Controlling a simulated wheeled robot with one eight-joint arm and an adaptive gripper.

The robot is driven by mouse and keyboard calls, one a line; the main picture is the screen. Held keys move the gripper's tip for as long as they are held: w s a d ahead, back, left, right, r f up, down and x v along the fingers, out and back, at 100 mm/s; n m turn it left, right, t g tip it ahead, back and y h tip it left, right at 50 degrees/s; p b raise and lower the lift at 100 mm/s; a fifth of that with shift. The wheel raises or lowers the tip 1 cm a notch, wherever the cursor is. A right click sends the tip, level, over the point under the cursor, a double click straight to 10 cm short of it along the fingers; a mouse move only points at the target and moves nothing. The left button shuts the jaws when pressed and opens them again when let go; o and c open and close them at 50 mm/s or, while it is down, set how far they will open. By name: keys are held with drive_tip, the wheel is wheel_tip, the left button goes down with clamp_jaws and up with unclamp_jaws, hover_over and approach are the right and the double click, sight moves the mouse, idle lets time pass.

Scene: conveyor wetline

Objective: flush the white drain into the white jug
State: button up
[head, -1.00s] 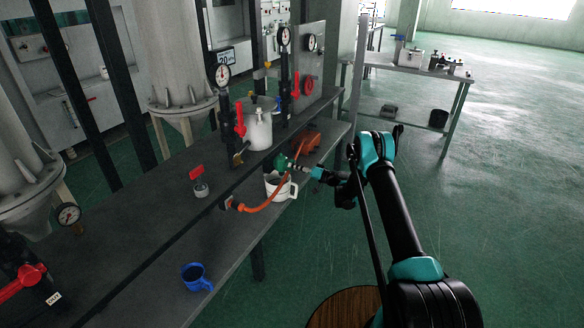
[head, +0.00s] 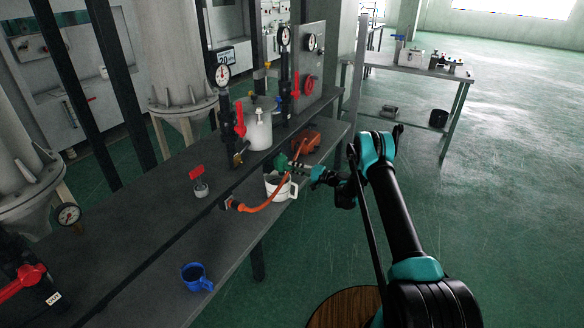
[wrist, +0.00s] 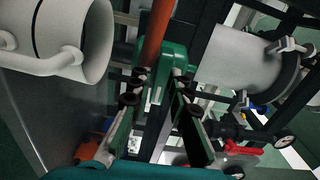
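The white jug (head: 283,190) stands at the bench's front edge, its handle to the right. It also shows large at the upper left of the wrist view (wrist: 60,35). My gripper (head: 312,174) is at the jug's upper right, with its fingers around a green fitting (head: 283,161) at the orange hose (head: 268,202). In the wrist view the green fitting (wrist: 172,65) sits between the fingertips, which appear closed on it. The hose end and the jug's inside are largely hidden. I cannot tell for sure which fitting is the white drain.
A blue jug (head: 195,276) stands on the near bench. A white canister (head: 257,130), red-handled valves and gauges stand behind the hose. A small cup with a red tag (head: 197,173) is left of it. Open green floor (head: 480,160) lies to the right.

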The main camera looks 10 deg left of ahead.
drive_tip(key=shift+o, duration=1.1)
drive_tip(key=v, duration=0.7)
drive_tip(key=shift+r, duration=0.15)
